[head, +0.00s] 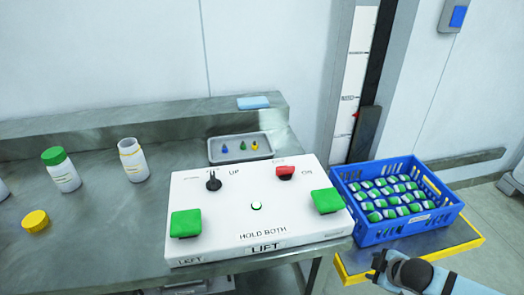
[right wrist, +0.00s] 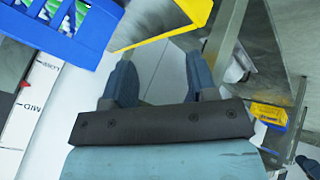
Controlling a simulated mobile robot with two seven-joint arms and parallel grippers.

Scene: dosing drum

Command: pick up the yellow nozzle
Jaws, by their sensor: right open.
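My right gripper (head: 377,267) is at the lower right of the head view, beyond the bench's right end and far from the tray. In the right wrist view its two fingers (right wrist: 160,78) are apart with nothing between them. The nozzles do not show in that view. My left gripper is not in view.
A white control box (head: 220,215) with green buttons stands in front of the tray. A blue crate (head: 370,236) of green-capped bottles sits on a yellow-edged platform (head: 466,247) at right. Two white bottles (head: 65,176) (head: 132,162) and a yellow cap (head: 35,221) are at left.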

